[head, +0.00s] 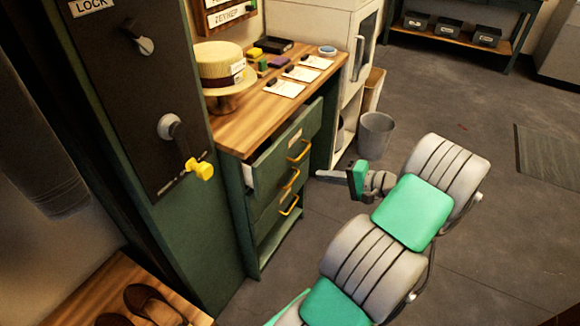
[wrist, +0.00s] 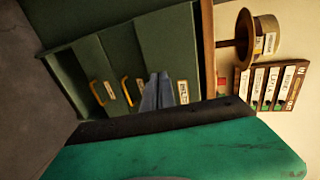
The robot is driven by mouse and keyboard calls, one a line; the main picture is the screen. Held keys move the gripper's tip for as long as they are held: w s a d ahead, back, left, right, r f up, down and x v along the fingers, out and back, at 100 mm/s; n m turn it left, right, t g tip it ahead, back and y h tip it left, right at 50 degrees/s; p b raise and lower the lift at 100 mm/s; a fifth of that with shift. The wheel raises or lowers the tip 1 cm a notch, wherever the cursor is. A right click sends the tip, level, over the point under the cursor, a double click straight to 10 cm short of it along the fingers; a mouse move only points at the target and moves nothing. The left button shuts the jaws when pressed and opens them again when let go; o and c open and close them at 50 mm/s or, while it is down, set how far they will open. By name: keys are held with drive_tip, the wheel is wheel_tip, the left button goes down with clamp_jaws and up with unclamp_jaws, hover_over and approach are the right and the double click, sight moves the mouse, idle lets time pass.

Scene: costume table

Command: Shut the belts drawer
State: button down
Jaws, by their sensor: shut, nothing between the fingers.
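The top drawer (head: 285,148) of the green cabinet stands pulled out, its inside showing at the left, with a yellow handle on its front. The shut fingers also show in the wrist view (wrist: 157,92), covering the top handle.
Two lower drawers have yellow handles (head: 290,181). The wooden top (head: 262,108) bears a straw hat (head: 218,65) and cards. A grey bin (head: 376,132) and white cabinet (head: 310,22) stand beyond. A dark panel with a yellow-knobbed lever (head: 200,171) is at left.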

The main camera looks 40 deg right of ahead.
drive_tip(key=b, duration=0.6)
approach(277, 166)
drive_tip(key=x, duration=0.5)
drive_tip(key=shift+a+f, duration=0.1)
drive_tip(key=shift+f, duration=0.2)
drive_tip(key=shift+w+a+r, duration=0.1)
drive_tip(key=shift+w+a, duration=0.1)
drive_tip(key=shift+w, duration=0.45)
